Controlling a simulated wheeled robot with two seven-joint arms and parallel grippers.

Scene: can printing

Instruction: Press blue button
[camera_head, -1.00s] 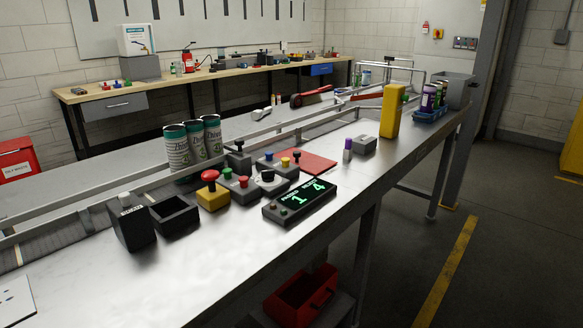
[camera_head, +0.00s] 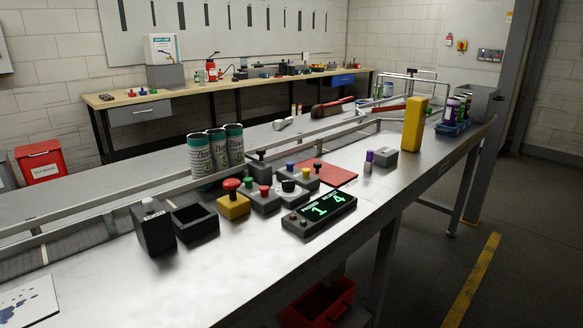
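A small blue button (camera_head: 290,166) sits on a grey control box on the metal table, in the middle of the camera_head view. A yellow box with a large red mushroom button (camera_head: 232,184) is to the left. Neither of my grippers is in view.
A display (camera_head: 320,212) reading "1 4" lies in front of the buttons. Several printed cans (camera_head: 201,156) stand behind on the left. A black open box (camera_head: 196,222) and a dark block (camera_head: 153,228) are at left. The table front is bare.

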